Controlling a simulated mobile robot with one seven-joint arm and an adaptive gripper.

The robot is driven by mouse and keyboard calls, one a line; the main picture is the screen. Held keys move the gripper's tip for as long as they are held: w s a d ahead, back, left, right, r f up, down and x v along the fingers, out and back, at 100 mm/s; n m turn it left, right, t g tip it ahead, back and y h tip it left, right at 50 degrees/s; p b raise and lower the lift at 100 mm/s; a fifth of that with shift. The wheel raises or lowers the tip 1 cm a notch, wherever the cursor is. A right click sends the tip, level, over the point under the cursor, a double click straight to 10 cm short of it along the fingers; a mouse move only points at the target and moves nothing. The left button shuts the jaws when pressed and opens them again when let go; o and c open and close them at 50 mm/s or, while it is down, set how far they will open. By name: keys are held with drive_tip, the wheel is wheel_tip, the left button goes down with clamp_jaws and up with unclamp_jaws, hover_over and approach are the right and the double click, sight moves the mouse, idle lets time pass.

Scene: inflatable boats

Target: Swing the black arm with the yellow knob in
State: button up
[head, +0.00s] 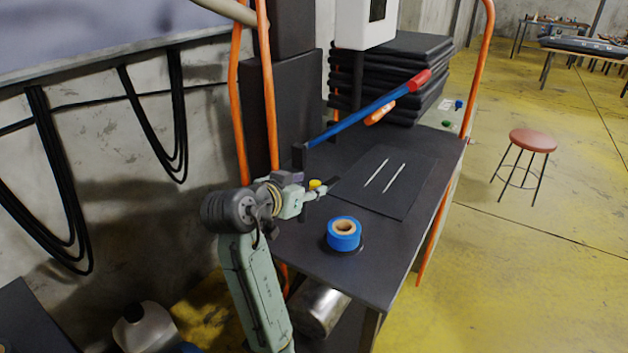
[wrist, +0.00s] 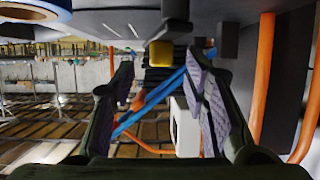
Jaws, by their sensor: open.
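The yellow knob (head: 314,184) is at the left edge of the dark bench top, right by my gripper (head: 316,193). In the wrist view the yellow knob (wrist: 161,54) shows ahead of and between the fingertips of my gripper (wrist: 160,66), with space on both sides. The gripper is open and holds nothing. I cannot tell how far beyond the fingertips the knob is. The black arm is mostly hidden by the gripper in the head view, and I cannot make out its full shape or angle.
A blue bar with a red end (head: 372,109) slants above the bench (head: 300,255). A blue tape roll (head: 343,234) sits nearer the front. A dark mat (head: 405,195) carries two pale strips. Stacked black pads (head: 395,65) stand behind. Orange posts (head: 268,90) rise beside my arm.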

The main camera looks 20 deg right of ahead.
sight(313, 185)
drive_tip(key=shift+p+x, duration=0.4)
drive_tip(key=shift+x, duration=1.8)
clamp_jaws()
